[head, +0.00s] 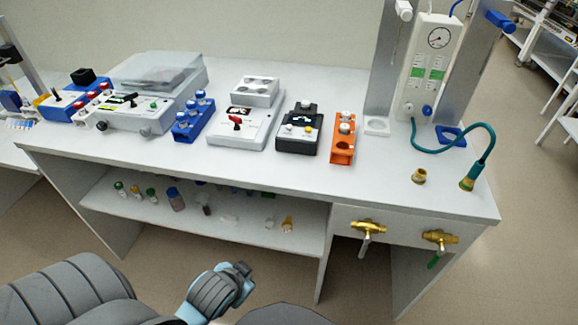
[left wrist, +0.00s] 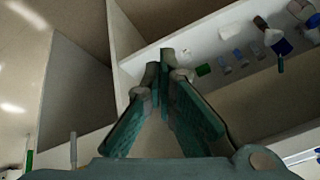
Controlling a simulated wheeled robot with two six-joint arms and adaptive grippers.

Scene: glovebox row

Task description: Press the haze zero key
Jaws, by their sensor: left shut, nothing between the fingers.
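My right gripper is not in view.
A white instrument with a red handle (head: 236,122) stands left of the meter, an orange vial rack (head: 343,138) right of it. Brass valves (head: 368,229) stick out from the bench front. A shelf (head: 240,231) below holds several bottles. The bench top's front strip is clear.

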